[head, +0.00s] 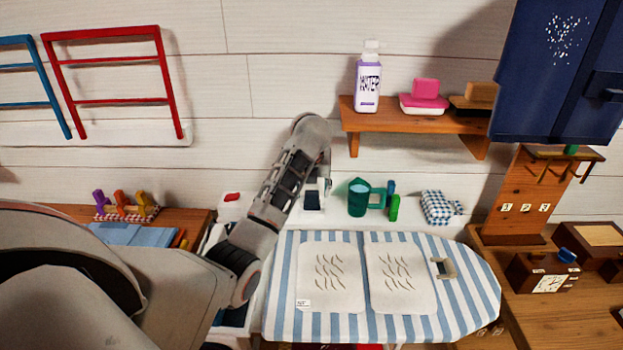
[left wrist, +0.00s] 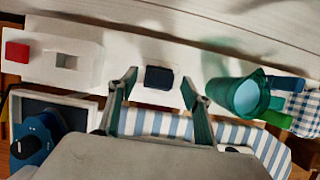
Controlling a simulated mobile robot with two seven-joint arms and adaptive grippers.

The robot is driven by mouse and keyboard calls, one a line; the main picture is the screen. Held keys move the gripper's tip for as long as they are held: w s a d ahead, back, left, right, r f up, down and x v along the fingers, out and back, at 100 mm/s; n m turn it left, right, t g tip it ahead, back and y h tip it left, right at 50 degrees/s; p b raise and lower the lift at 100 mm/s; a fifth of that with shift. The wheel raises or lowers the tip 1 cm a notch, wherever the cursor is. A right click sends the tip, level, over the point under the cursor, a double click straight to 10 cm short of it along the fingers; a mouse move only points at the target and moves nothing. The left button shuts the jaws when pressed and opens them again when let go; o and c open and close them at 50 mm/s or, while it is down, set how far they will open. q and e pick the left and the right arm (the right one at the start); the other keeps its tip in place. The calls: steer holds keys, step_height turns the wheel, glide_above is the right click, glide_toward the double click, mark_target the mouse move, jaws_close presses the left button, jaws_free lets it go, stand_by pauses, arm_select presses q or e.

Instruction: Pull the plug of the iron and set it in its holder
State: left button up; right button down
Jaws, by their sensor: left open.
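My left gripper (head: 314,186) reaches over the back of the ironing board. In the left wrist view, its two fingers (left wrist: 160,88) are spread and hold nothing. A dark navy block (left wrist: 158,77), which looks like the plug, sits on a white base between and beyond the fingers. It also shows in the head view (head: 312,201). A white box (left wrist: 88,62) with a red button (left wrist: 17,52) and a square opening (left wrist: 66,62) stands to its left; I cannot tell whether this is the holder. The blue iron (left wrist: 36,142) is at lower left, partly cut off. My right gripper is out of view.
The striped ironing board (head: 470,292) carries two pale sheets. A wooden shelf (head: 412,119) with a bottle (head: 368,80) hangs above.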

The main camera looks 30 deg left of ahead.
arm_select(q)
steer(key=v, duration=1)
steer(key=shift+f, duration=0.1)
